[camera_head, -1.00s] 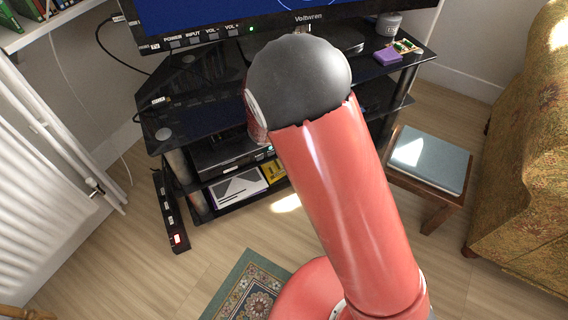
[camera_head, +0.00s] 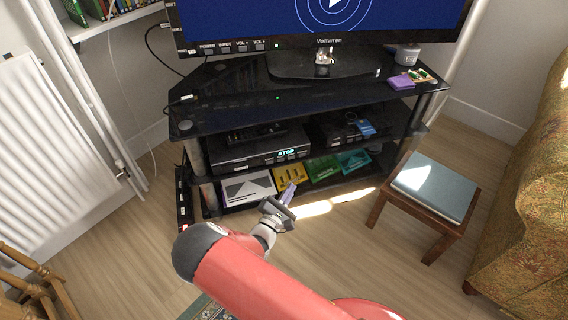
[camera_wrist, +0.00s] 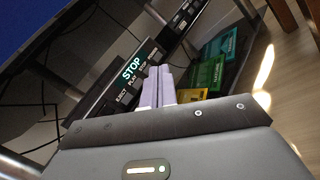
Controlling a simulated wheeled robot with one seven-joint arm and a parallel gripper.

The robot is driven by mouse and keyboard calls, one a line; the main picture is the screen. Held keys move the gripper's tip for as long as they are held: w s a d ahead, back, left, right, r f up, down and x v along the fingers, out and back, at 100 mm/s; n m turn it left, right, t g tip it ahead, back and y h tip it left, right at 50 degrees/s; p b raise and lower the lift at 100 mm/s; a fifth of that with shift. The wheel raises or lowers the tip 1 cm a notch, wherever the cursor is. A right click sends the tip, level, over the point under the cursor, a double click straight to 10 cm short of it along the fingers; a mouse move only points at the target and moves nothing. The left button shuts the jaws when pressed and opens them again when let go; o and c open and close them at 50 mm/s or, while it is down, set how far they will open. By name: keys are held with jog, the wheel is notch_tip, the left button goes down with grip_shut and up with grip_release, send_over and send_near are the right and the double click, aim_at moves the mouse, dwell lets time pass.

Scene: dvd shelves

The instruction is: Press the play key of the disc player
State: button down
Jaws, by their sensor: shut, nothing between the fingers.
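The disc player (camera_head: 232,154) is a black box on the middle shelf of the TV stand, and its lit display (camera_head: 286,153) reads STOP. In the wrist view the display (camera_wrist: 133,68) shows large, with small EJECT, PLAY and STOP labels under it. The play key (camera_wrist: 133,89) is by the PLAY label; its exact outline is too small to tell. My gripper (camera_head: 288,191) is shut and empty, low in front of the stand, below the player's front. In the wrist view my shut fingers (camera_wrist: 158,82) appear just right of the labels, apparently apart from the keys.
The glass TV stand (camera_head: 225,112) carries a TV (camera_head: 350,20) with a play symbol on screen. The lower shelf holds coloured cases (camera_head: 322,168) and a white-and-grey one (camera_head: 248,187). A second device (camera_head: 340,128) sits right of the player.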

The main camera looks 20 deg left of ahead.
aim_at(281, 159)
jog(key=shift+w, duration=0.1)
jog(key=w+a+b, duration=0.4)
jog(key=w+a, duration=0.1)
jog(key=w, duration=0.2)
jog(key=shift+b, duration=0.4)
jog(key=shift+w, duration=0.15)
dwell(1.9)
jog(key=shift+w+a+b, duration=0.25)
jog(key=shift+b, duration=0.05)
jog(key=shift+w+a+b, duration=0.2)
jog(key=shift+w+b, duration=0.1)
dwell(0.6)
jog(key=shift+r, duration=0.1)
jog(key=shift+s+d+p, duration=0.5)
jog(key=shift+s, duration=0.15)
